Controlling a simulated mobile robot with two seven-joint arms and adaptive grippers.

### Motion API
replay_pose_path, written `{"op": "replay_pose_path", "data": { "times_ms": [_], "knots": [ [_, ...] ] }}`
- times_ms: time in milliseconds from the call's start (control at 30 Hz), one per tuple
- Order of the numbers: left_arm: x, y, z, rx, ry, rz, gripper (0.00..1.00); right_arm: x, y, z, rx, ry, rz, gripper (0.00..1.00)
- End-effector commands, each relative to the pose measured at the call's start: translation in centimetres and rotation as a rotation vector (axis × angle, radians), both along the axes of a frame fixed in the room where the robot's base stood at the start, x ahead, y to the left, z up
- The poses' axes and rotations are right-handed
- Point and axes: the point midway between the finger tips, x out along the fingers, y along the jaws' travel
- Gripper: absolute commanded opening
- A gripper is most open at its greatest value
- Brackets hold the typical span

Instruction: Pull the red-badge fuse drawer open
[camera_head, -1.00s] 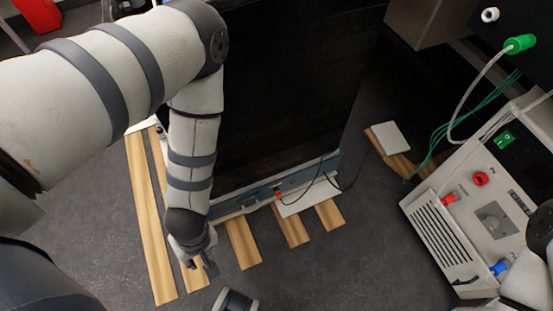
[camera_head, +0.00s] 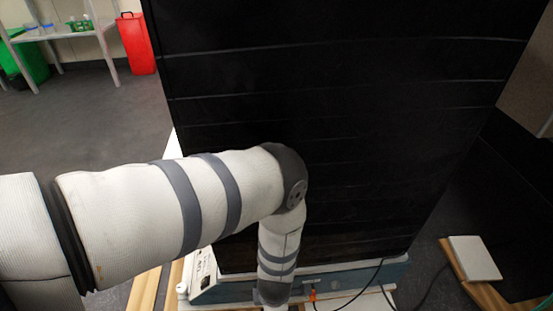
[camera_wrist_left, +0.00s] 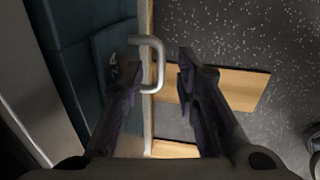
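In the left wrist view, my left gripper (camera_wrist_left: 160,66) is open, with its two dark fingers spread. A grey U-shaped metal handle (camera_wrist_left: 158,62) reaches into the gap between the fingertips, closer to the left finger. I cannot make out a red badge, so I cannot tell whether this is the red-badge fuse drawer. In the head view, my left arm reaches down in front of a black cabinet (camera_head: 340,120), and its gripper is out of frame. My right gripper is not in view.
Wooden slats (camera_wrist_left: 240,88) lie on the dark floor beside the handle. In the head view, a blue-grey base strip (camera_head: 350,282) with cables runs below the cabinet. A white block (camera_head: 475,258) sits at right. A red bin (camera_head: 138,43) and shelf stand far back left.

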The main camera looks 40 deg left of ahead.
Motion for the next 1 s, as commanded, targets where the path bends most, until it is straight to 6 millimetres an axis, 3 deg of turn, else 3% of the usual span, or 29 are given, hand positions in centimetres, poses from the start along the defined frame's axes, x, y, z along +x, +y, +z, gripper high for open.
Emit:
{"op": "replay_pose_path", "data": {
  "times_ms": [333,467,733,1000],
  "knots": [
    [0.1,0.1,-0.7,0.000,-0.001,-0.002,0.28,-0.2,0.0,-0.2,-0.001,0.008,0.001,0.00],
    [0.1,0.1,-0.7,0.000,-0.001,-0.002,0.00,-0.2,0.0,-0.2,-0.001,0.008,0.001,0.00],
    [0.0,-0.1,-0.7,0.000,-0.001,-0.002,0.00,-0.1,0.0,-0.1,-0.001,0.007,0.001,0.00],
    [-3.7,-4.4,-0.5,-0.004,0.000,-0.002,0.00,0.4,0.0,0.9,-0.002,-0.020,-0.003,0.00]
  ]
}}
